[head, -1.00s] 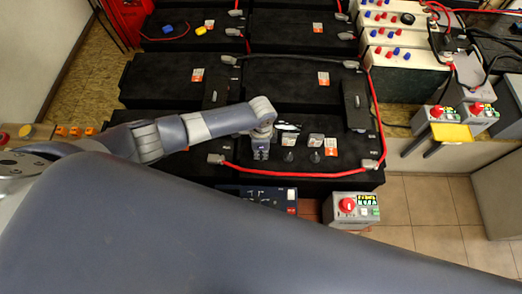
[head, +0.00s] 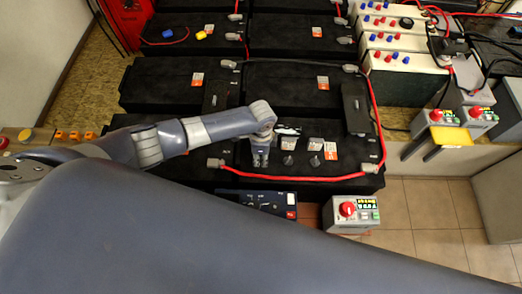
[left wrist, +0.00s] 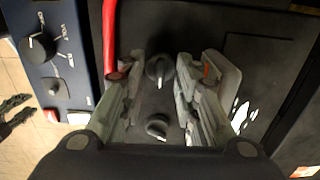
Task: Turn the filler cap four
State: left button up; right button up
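My left gripper (head: 260,160) points down over the front black battery (head: 345,176) in the head view. In the left wrist view its fingers (left wrist: 160,95) are spread apart and empty. Between them in that picture lie two dark round filler caps with pale pointer marks, an upper cap (left wrist: 159,69) and a lower cap (left wrist: 157,127). I cannot tell whether either touches a finger. In the head view two caps show right of the gripper, a nearer cap (head: 288,160) and a farther cap (head: 314,161). No cap number is readable.
A red cable (head: 290,179) runs along the battery's front edge and also shows in the wrist view (left wrist: 110,35). A dark blue meter box (head: 262,205) and a grey box with a red knob (head: 347,208) stand in front. More batteries stand behind.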

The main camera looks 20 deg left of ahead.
pick_arm(q)
notch_tip(320, 180, up, 12)
dwell(0.5)
jog(key=shift+f, duration=0.1)
